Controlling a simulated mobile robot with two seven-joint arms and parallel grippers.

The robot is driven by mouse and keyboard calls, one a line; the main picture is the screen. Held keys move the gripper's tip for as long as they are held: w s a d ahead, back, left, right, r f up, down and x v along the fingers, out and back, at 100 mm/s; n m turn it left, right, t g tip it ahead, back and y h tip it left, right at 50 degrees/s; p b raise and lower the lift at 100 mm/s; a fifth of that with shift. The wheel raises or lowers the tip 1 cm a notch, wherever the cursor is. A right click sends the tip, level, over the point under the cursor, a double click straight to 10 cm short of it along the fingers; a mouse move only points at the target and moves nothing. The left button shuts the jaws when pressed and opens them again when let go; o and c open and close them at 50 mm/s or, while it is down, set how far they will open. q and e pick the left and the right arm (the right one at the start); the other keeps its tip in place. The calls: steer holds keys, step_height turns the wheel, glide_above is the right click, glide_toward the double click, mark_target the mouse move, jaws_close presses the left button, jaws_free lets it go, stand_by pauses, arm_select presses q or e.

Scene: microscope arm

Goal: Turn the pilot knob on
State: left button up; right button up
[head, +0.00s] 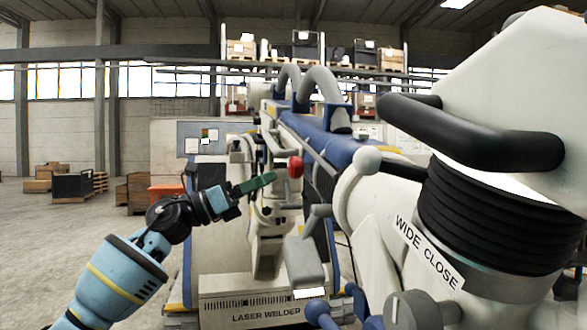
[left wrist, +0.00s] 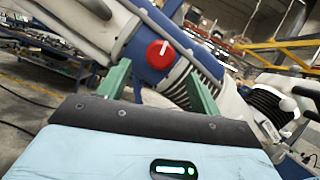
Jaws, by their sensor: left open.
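A red round knob (head: 295,166) sits on the side of the white and blue machine in the middle of the head view. In the left wrist view the red knob (left wrist: 161,54) shows face-on with a white pointer mark near its top. I take it as the pilot knob, though no label for it is readable. My left gripper (head: 270,179) has green fingers and points at the knob from the left. In the left wrist view the open left gripper (left wrist: 160,82) has its fingers apart, with the knob between and beyond them, apparently untouched. My right gripper is not in view.
A large white microscope arm with a black handle (head: 480,130) and a "WIDE CLOSE" label (head: 428,250) fills the right side. A grey knob (head: 408,311) is at the bottom right. The laser welder base (head: 265,302) stands below. Crates (head: 75,186) stand far left on open floor.

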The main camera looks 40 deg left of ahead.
mark_target(290, 167)
arm_select(q)
steer(key=shift+w+d+r+p, duration=0.3)
steer(key=shift+d+r, duration=0.05)
steer(key=shift+d, duration=0.05)
steer(key=p+x, duration=0.1)
steer(key=x, duration=0.4)
steer(key=shift+p, duration=0.3)
steer(key=shift+x, duration=0.85)
steer(key=shift+w+f, duration=0.15)
steer(key=shift+f, duration=0.05)
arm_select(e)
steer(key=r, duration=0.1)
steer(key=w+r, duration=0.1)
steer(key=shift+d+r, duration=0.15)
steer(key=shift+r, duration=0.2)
arm_select(q)
steer(key=c, duration=0.9)
steer(key=shift+c, duration=0.4)
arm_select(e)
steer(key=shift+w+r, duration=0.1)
